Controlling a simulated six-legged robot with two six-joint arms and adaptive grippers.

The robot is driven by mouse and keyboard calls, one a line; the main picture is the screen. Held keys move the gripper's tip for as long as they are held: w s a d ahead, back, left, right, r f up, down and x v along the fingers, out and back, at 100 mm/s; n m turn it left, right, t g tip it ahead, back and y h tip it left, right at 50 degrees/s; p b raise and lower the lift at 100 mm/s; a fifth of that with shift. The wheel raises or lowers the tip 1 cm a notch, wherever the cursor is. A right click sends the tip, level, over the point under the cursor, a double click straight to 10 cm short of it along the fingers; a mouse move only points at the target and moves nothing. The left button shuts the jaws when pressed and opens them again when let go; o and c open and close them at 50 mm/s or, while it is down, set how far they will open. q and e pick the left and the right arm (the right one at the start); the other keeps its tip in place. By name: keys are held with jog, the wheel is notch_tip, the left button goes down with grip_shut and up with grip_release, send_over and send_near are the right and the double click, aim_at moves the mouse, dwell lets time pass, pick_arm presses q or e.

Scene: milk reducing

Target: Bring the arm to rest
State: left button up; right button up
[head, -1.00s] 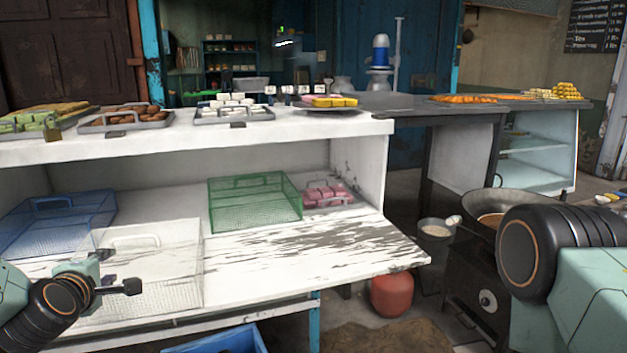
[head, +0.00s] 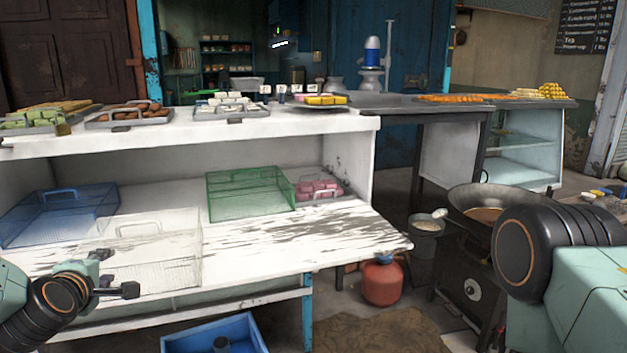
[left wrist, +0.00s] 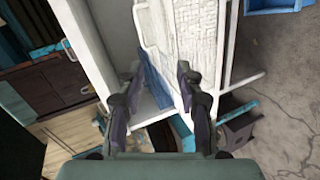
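My left arm comes in at the lower left of the head view, with its gripper (head: 118,285) in front of the white wire basket on the lower shelf. The left wrist view shows the two fingers (left wrist: 155,88) spread apart with nothing held between them. White shelf parts and white basket mesh lie beyond the fingers in that view. My right arm (head: 530,255) shows at the lower right of the head view as a dark round joint and pale green links. Its gripper is out of the picture.
The white counter (head: 300,128) bears several sweet trays. Its lower shelf holds a blue basket (head: 60,215), a white basket (head: 150,250), a green basket (head: 250,193) and pink sweets (head: 318,187). A red gas cylinder (head: 382,282), a wok (head: 485,205) and a blue crate (head: 215,335) stand nearby.

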pick_arm(q)
jog(key=s+d+f+m+g+h, duration=0.2)
jog(key=s+d+f+m+g, duration=0.1)
jog(key=s+d+f+m, duration=0.5)
jog(key=s+d+f+m+g+h, duration=0.25)
jog(key=s+d+f+m, duration=0.3)
jog(key=f, duration=0.35)
jog(key=s+d+f+m+g, duration=0.2)
jog(key=s+f+g, duration=0.2)
jog(key=s, duration=0.8)
jog(key=s+d+f+m+g, duration=0.2)
jog(key=s+f, duration=0.6)
jog(key=s, duration=0.5)
jog(key=shift+m+g+y, duration=0.35)
jog(key=shift+m+g, duration=0.5)
jog(key=shift+g, duration=0.1)
